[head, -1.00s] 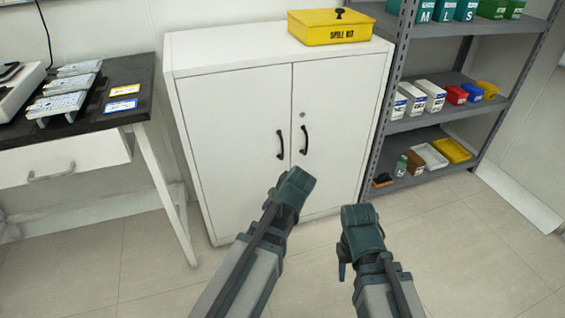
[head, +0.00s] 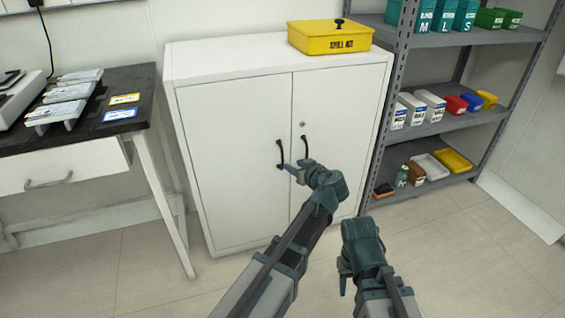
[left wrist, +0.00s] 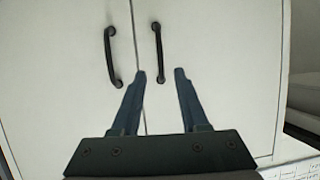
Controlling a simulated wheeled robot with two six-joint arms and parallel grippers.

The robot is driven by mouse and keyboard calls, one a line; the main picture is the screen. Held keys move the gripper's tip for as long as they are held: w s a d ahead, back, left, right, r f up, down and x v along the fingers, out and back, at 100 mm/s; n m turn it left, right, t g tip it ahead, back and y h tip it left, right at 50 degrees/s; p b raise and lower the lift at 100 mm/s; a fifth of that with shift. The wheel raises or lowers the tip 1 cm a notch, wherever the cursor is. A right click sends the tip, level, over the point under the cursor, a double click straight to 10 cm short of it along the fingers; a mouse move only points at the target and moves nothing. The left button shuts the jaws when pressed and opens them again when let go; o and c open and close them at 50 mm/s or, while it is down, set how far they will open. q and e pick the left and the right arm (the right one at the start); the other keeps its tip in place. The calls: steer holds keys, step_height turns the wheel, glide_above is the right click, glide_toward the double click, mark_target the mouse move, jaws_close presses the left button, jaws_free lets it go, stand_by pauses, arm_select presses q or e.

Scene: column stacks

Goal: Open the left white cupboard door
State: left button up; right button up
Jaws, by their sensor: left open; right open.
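The white cupboard's left door (head: 235,150) is shut, and so is its right door (head: 342,120). The left door's black handle (head: 281,154) is near the middle seam. In the left wrist view this handle (left wrist: 112,57) is left of and beyond the fingertips. The right door's handle (left wrist: 157,52) stands just beyond the fingertips, near the left one. My left gripper (head: 296,168) is open and empty in front of the doors, its fingers apart in the left wrist view (left wrist: 162,74). My right gripper (head: 343,278) is lower and to the right, clear of the cupboard.
A yellow spill kit box (head: 330,36) sits on the cupboard top. A grey shelf rack (head: 430,127) with boxes and bins stands close on the right. A black-topped bench (head: 95,125) stands on the left. Floor (head: 150,270) in front of the cupboard is clear.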

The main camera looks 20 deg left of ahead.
mark_target(283, 160)
arm_select(q)
steer(key=b+x, duration=0.3)
steer(key=x, duration=0.7)
steer(key=shift+w+a+f, duration=0.15)
steer(key=shift+w+f, duration=0.05)
steer(key=shift+f, duration=0.05)
jaws_close()
stand_by(1.0)
